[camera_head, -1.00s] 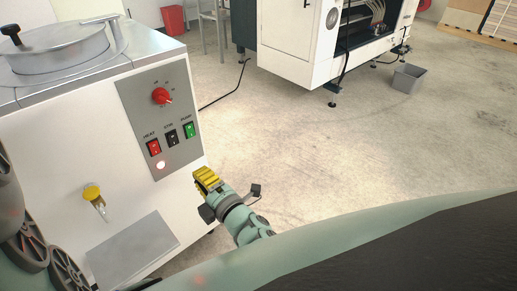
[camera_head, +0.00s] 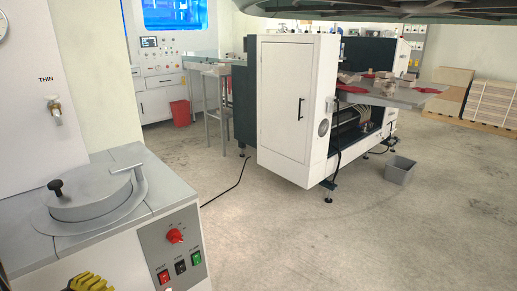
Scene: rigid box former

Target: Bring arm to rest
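My gripper (camera_head: 90,283) shows only in part at the bottom left edge of the head view. Its yellow ribbed finger pads are in front of the white machine (camera_head: 70,262) with the round grey lid (camera_head: 88,197). The rest of the gripper and most of the arm are below the frame. The pads look close together, but too little shows to tell whether it is open or shut. I see nothing held.
The machine's panel has a red knob (camera_head: 175,236) and several buttons. A large white box-forming machine (camera_head: 290,110) stands at the centre. A grey bin (camera_head: 399,169) is on the floor to its right. A red bin (camera_head: 181,113) stands further back. The floor (camera_head: 330,240) in front is clear.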

